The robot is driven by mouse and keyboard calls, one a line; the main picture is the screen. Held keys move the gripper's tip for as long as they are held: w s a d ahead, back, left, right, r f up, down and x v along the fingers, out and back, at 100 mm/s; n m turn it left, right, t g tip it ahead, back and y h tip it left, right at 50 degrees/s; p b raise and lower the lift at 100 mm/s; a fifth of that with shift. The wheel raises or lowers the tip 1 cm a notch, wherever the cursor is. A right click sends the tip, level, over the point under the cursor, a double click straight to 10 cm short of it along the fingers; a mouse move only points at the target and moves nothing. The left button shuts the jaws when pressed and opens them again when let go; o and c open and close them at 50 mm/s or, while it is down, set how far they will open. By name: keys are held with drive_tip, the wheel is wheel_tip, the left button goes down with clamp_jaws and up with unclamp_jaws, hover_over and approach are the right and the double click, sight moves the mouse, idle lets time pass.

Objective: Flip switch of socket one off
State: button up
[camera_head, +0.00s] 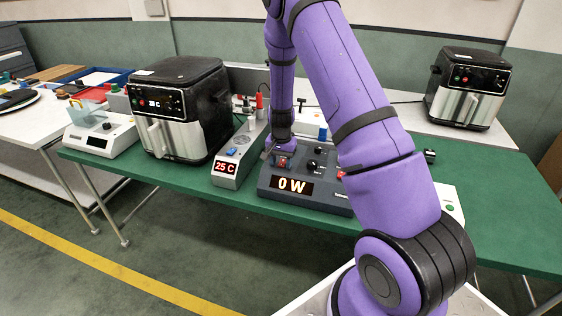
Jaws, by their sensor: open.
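A dark grey power meter box (262,186) stands on the green table, with a lit display (292,186) reading "0 W". A small red switch (284,161) shows on its upper left, with black knobs (313,164) to the right. Which of these parts belongs to socket one, and the switch's position, I cannot tell. My gripper (272,154) is pointed down at the box's left upper edge, close beside the red switch. It is open; its fingers are small and partly hidden, and contact cannot be told. My purple arm covers the box's right part.
A grey unit (233,160) reading "25 C" stands close to the left of the box. A black and silver air fryer (183,105) and a white scale-like device (100,138) are further left. Another fryer (468,88) is at back right. Green table (500,200) is clear at right.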

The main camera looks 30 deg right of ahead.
sight(284, 159)
drive_tip(key=c, duration=0.9)
drive_tip(key=shift+w+d+r+g+y, duration=0.1)
drive_tip(key=shift+g+y, duration=0.35)
drive_tip(key=shift+y, duration=0.15)
drive_tip(key=shift+w+d+g+y, duration=0.1)
drive_tip(key=shift+g+y, duration=0.35)
drive_tip(key=shift+y, duration=0.15)
drive_tip(key=o, duration=0.9)
drive_tip(key=v, duration=1.1)
